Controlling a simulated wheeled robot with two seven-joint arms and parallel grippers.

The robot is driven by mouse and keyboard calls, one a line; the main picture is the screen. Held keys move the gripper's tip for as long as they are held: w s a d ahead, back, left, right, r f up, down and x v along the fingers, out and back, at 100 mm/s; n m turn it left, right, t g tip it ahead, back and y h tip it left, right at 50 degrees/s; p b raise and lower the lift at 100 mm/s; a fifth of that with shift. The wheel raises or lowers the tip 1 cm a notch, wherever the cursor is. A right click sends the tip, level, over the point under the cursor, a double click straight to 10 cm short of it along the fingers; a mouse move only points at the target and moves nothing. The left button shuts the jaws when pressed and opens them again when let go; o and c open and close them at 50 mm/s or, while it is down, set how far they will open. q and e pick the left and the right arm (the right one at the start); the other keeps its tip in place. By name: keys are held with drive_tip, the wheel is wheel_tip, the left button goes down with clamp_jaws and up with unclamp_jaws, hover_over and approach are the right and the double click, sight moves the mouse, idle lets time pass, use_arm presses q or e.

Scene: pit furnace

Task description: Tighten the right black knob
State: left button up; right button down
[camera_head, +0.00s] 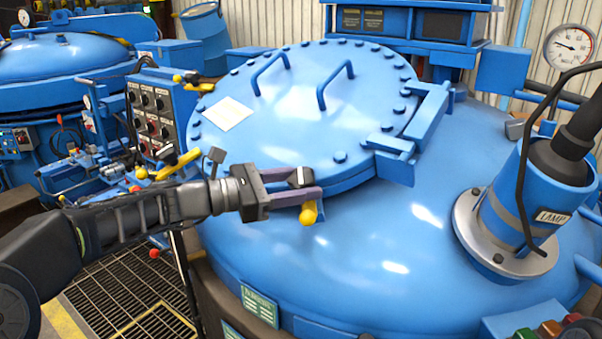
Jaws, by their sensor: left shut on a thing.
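The round blue furnace lid (300,105) carries two handles and a ring of bolts. My left gripper (306,184) is at the lid's front edge, its purple-grey fingers pointing right. It is shut on a small dark part, the right black knob (301,177), which the fingers mostly hide. A yellow ball-ended lever (308,213) hangs just below the fingers. Another black knob (216,155) stands upright at the lid's left edge, apart from the gripper. My right gripper is out of view.
A control box (155,120) with several black dials and yellow handles (178,165) stand left of the lid. A blue lamp housing (520,205) rises at the right, and a gauge (569,47) is behind it. The front of the vessel dome (400,260) is clear.

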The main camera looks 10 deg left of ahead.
use_arm(q)
drive_tip(key=o, duration=1.1)
drive_tip(key=b+v, duration=0.2)
drive_tip(key=v, duration=0.5)
drive_tip(key=shift+s+a, duration=0.3)
drive_tip(key=shift+a, duration=0.05)
